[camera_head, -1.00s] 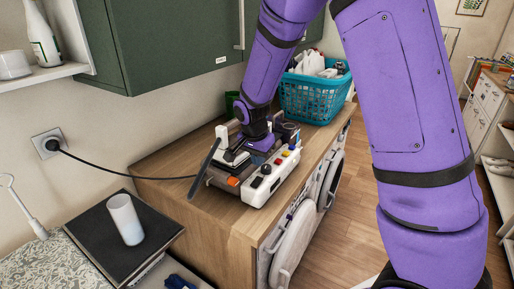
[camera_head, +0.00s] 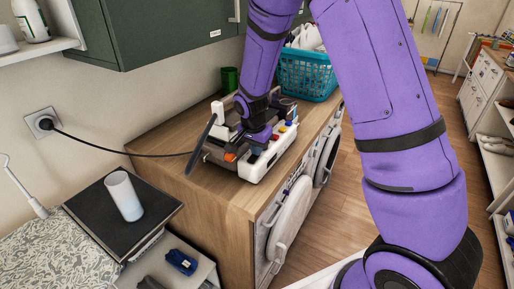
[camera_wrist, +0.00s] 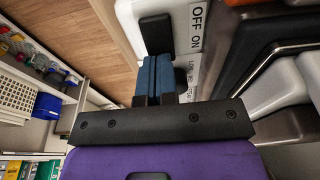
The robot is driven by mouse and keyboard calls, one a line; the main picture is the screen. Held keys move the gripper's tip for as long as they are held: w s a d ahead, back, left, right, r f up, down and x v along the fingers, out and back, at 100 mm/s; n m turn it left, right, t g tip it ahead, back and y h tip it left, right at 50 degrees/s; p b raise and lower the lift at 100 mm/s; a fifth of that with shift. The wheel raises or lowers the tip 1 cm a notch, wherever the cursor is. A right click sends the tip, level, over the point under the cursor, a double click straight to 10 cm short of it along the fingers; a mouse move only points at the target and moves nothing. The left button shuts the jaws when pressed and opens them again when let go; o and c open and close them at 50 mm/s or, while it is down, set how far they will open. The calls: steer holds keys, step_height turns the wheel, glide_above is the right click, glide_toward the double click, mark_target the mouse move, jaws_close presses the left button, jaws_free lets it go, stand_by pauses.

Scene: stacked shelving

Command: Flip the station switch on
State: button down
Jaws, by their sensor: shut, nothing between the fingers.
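The station (camera_head: 262,168), a grey unit with a white control panel along its front, sits on the wooden counter. Its panel carries small coloured buttons. In the wrist view a black switch (camera_wrist: 156,35) stands on the white panel beside the printed words OFF and ON. My gripper (camera_wrist: 153,72) is shut and empty, its blue fingertips close to the switch's near end. I cannot tell whether they touch it. In the head view my purple wrist comes down over the panel and hides the fingertips and the switch. Which way the switch is set is not clear.
A black cable runs from the wall socket (camera_head: 42,123) to the station. A teal laundry basket (camera_head: 308,76) and a green cup (camera_head: 230,79) stand behind it. Green cabinets (camera_head: 150,30) hang above. A white cylinder (camera_head: 124,196) stands on a black box at left.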

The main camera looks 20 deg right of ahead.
steer(key=shift+d+f, duration=0.15)
steer(key=shift+f, duration=0.05)
steer(key=shift+s+a+r, duration=0.3)
steer(key=shift+s+a, duration=0.1)
steer(key=shift+a, duration=0.3)
steer(key=shift+r, duration=0.55)
step_height(320, 180, up, 13)
steer(key=s+a, duration=0.1)
steer(key=a, duration=0.1)
steer(key=shift+s+f, duration=0.15)
steer(key=shift+s, duration=0.15)
